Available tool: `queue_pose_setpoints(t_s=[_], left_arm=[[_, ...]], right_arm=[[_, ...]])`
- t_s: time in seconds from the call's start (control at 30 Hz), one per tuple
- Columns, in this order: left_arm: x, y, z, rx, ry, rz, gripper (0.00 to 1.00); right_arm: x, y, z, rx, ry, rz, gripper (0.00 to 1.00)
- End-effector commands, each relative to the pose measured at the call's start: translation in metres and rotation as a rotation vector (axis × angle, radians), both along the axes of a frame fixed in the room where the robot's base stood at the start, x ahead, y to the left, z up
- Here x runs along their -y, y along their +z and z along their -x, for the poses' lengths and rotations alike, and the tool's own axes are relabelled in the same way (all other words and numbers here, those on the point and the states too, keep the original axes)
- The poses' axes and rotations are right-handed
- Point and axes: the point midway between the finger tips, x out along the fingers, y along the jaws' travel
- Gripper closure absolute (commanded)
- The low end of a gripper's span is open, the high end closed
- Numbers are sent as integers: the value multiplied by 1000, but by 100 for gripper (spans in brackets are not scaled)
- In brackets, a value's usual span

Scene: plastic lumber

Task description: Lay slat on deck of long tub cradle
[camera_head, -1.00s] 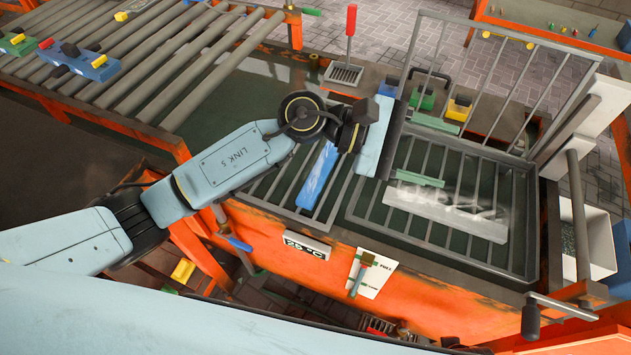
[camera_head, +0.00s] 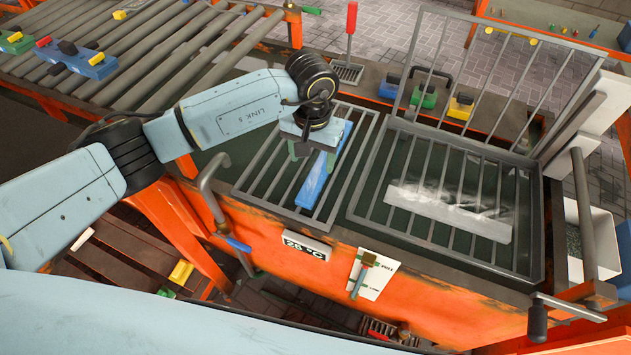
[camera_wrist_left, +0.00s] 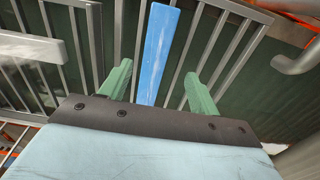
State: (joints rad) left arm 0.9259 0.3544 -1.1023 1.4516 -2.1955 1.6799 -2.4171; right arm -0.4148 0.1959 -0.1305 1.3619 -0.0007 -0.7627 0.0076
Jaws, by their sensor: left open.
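A blue slat (camera_head: 322,172) lies lengthwise on the bars of the left grid (camera_head: 268,160) over the tub. My left gripper (camera_head: 312,150) is above its upper part, open, with its green fingers pointing down. In the left wrist view the blue slat (camera_wrist_left: 158,45) runs between the two open fingers (camera_wrist_left: 158,82), with gaps either side; nothing is gripped. A pale grey slat (camera_head: 450,212) lies across the right barred cradle (camera_head: 385,240); the pale slat (camera_wrist_left: 30,47) also shows in the left wrist view. My right gripper is out of view.
A barred lid (camera_head: 480,75) stands raised behind the right cradle. A bent grey handle (camera_head: 212,185) rises at the tub's left. A roller table (camera_head: 170,50) holds coloured blocks at the upper left. A crank (camera_head: 537,318) juts out at the front right.

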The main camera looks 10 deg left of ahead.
Motion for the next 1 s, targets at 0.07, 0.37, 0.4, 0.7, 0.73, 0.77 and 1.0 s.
queue_pose_setpoints(t_s=[0.07, 0.37, 0.4, 0.7, 0.73, 0.77, 1.0], left_arm=[[0, -9, 0, -1, 0, 2, 38], [6, -39, 1, -4, 1, 4, 38], [7, -44, 1, -4, 1, 3, 38], [7, -66, 0, 0, 0, 3, 38], [7, -66, 0, 1, 0, 3, 38], [7, -66, -1, 1, 0, 3, 38], [7, -66, 0, 1, 0, 2, 55]], right_arm=[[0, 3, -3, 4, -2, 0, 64], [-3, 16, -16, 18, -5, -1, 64], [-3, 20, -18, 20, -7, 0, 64], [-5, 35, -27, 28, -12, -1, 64], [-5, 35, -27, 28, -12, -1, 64], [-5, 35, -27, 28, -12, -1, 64], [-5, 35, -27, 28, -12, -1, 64]])
